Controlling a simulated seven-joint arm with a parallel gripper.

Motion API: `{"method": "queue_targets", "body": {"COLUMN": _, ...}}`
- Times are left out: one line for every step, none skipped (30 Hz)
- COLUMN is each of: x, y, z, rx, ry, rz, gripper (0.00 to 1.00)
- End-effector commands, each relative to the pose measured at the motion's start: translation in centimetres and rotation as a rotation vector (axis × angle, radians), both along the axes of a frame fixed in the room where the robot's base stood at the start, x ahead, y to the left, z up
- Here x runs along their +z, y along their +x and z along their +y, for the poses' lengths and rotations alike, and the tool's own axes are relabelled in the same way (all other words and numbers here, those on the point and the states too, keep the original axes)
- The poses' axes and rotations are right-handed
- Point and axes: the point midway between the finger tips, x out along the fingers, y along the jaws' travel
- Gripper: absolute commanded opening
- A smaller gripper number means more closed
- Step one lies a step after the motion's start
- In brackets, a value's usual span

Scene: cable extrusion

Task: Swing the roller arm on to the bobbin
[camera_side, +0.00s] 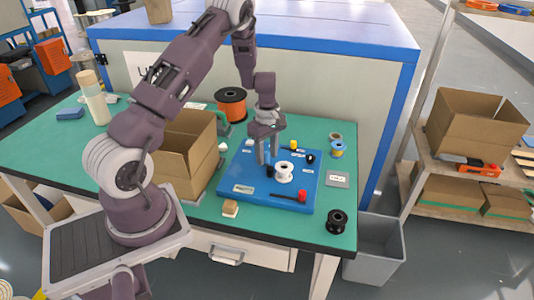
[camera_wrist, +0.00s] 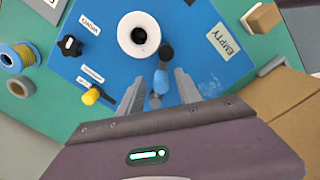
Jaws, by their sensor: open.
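The white bobbin (camera_side: 284,172) stands on the blue board (camera_side: 244,188). It also shows at the top of the wrist view (camera_wrist: 139,33), with a dark centre hole. Beside it in the wrist view is what looks like the roller arm (camera_wrist: 166,53), with a black rounded end and a light-blue part below. A gap appears to separate the black end from the bobbin. My gripper (camera_wrist: 160,90) is open, with a finger on each side of the blue part. In the side view my gripper (camera_side: 267,155) points down left of the bobbin, hiding much of the arm.
A red-handled lever (camera_side: 299,196), a yellow knob (camera_side: 294,146) and a black knob (camera_side: 310,158) surround the bobbin on the board. An open cardboard box (camera_side: 187,155) stands left of the board. An orange spool (camera_side: 231,104) stands behind. A black spool (camera_side: 337,221) sits near the front right.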

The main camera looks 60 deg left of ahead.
Motion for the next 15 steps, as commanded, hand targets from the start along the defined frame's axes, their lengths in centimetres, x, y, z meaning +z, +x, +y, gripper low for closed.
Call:
{"method": "queue_targets", "body": {"x": 0.0, "y": 0.0, "z": 0.0, "rx": 0.000, "ry": 0.000, "rz": 0.000, "gripper": 0.41}}
{"method": "queue_targets", "body": {"x": 0.2, "y": 0.0, "z": 0.0, "rx": 0.000, "ry": 0.001, "rz": 0.000, "gripper": 0.41}}
{"method": "queue_targets", "body": {"x": 0.7, "y": 0.0, "z": 0.0, "rx": -0.001, "ry": 0.001, "rz": -0.001, "gripper": 0.41}}
{"method": "queue_targets", "body": {"x": 1.2, "y": 0.0, "z": 0.1, "rx": -0.001, "ry": 0.002, "rz": -0.002, "gripper": 0.41}}
{"method": "queue_targets", "body": {"x": 1.8, "y": 0.1, "z": 0.1, "rx": 0.000, "ry": 0.003, "rz": -0.003, "gripper": 0.41}}
{"method": "queue_targets", "body": {"x": 2.7, "y": 0.1, "z": 0.0, "rx": 0.000, "ry": 0.003, "rz": -0.004, "gripper": 0.41}}
{"method": "queue_targets", "body": {"x": 3.4, "y": 0.1, "z": 0.0, "rx": 0.000, "ry": 0.003, "rz": -0.004, "gripper": 0.41}}
{"method": "queue_targets", "body": {"x": 4.0, "y": 0.1, "z": 0.0, "rx": 0.000, "ry": 0.003, "rz": -0.004, "gripper": 0.41}}
{"method": "queue_targets", "body": {"x": 4.8, "y": 0.1, "z": 0.0, "rx": -0.001, "ry": 0.003, "rz": -0.005, "gripper": 0.41}}
{"method": "queue_targets", "body": {"x": 5.3, "y": 0.1, "z": 0.0, "rx": -0.001, "ry": 0.003, "rz": -0.003, "gripper": 0.41}}
{"method": "queue_targets", "body": {"x": 5.8, "y": 0.1, "z": 0.1, "rx": -0.001, "ry": 0.003, "rz": -0.004, "gripper": 0.41}}
{"method": "queue_targets", "body": {"x": 6.3, "y": 0.1, "z": 0.0, "rx": -0.001, "ry": 0.002, "rz": -0.003, "gripper": 0.41}}
{"method": "queue_targets", "body": {"x": 6.6, "y": 0.1, "z": 0.0, "rx": -0.001, "ry": 0.000, "rz": -0.002, "gripper": 0.41}}
{"method": "queue_targets", "body": {"x": 6.8, "y": 0.1, "z": 0.0, "rx": 0.000, "ry": 0.001, "rz": -0.002, "gripper": 0.41}}
{"method": "queue_targets", "body": {"x": 7.0, "y": 0.0, "z": 0.0, "rx": 0.001, "ry": 0.000, "rz": -0.002, "gripper": 0.41}}
